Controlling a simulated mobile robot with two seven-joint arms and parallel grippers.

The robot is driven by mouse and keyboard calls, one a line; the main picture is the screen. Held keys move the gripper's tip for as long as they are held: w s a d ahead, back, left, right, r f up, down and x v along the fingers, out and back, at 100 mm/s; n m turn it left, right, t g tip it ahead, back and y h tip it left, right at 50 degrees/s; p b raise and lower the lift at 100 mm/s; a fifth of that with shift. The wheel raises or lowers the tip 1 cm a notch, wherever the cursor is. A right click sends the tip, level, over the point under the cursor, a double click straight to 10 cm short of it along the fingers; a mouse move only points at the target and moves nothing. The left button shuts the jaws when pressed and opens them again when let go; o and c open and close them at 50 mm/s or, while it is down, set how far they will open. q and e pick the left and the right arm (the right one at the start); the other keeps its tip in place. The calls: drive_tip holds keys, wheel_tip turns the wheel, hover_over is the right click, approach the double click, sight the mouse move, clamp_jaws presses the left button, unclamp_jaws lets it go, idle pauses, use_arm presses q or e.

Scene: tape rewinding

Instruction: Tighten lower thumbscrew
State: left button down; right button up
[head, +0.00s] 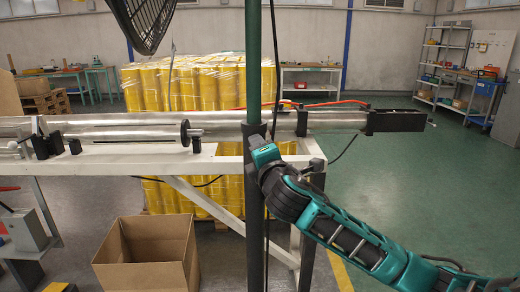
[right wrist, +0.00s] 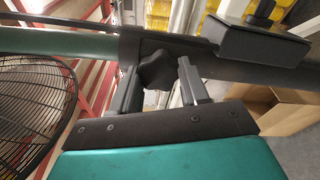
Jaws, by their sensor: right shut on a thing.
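The thumbscrew (right wrist: 157,66) is a dark lobed knob on the side of the dark lower tube (right wrist: 228,66) of a stand. My right gripper (right wrist: 160,78) has a finger on each side of the knob and is shut on it. In the head view my right gripper (head: 257,146) is at the stand, just below where the green pole (head: 254,60) enters the dark tube (head: 255,220). The knob is hidden there behind the gripper. My left gripper is in neither view.
A white frame (head: 110,160) with long metal rollers (head: 130,133) stands behind the pole. A black fan (head: 143,20) hangs upper left. An open cardboard box (head: 145,275) is on the floor at lower left. A black cable (head: 272,60) hangs beside the pole.

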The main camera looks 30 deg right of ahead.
drive_tip(key=shift+m, duration=1.1)
drive_tip(key=o, duration=1.1)
drive_tip(key=shift+c, duration=0.2)
drive_tip(key=v, duration=1.3)
drive_tip(key=shift+d+r, duration=0.1)
